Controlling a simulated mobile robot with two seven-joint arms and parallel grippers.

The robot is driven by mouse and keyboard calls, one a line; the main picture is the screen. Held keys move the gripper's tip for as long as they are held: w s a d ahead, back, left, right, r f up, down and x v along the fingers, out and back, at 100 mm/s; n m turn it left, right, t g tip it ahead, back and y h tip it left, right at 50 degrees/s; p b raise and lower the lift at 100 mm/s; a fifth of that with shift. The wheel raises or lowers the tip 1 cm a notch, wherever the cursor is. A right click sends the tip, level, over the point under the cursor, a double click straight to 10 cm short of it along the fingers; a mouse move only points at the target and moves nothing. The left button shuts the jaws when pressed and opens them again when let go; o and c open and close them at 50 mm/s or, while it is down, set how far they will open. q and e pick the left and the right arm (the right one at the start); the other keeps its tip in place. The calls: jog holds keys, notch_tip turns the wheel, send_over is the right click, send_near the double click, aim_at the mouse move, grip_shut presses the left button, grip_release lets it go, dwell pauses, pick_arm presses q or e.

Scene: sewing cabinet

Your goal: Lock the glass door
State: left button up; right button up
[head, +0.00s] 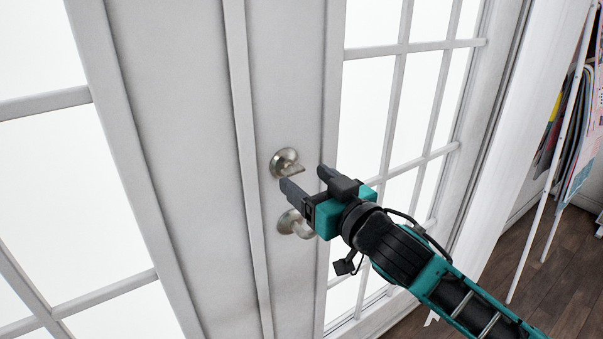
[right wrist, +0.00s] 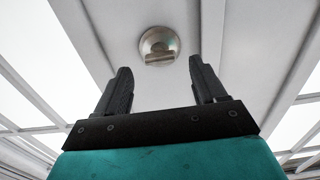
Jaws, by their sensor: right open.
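The white glass door (head: 286,90) with paned windows fills most of the head view. A round metal lock with a thumb-turn (head: 286,162) sits on its stile. A metal door knob (head: 294,223) is below it, partly hidden behind my right gripper. My right gripper (head: 305,177) is open and empty, its fingertips close to the thumb-turn, just below and right of it. In the right wrist view the thumb-turn (right wrist: 158,46) shows beyond and between the two open fingers (right wrist: 158,75), with its tab lying roughly horizontal. I see no contact with it. My left gripper is not in view.
A second paned door panel (head: 110,200) is at the left, beside a vertical seam. At the right are a white curtain-like panel (head: 520,120), a thin white rack (head: 556,180) with colourful sheets, and dark wood floor (head: 545,280).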

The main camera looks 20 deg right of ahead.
aim_at(293, 170)
jog(key=shift+x, duration=1.35)
jog(key=c, duration=1.1)
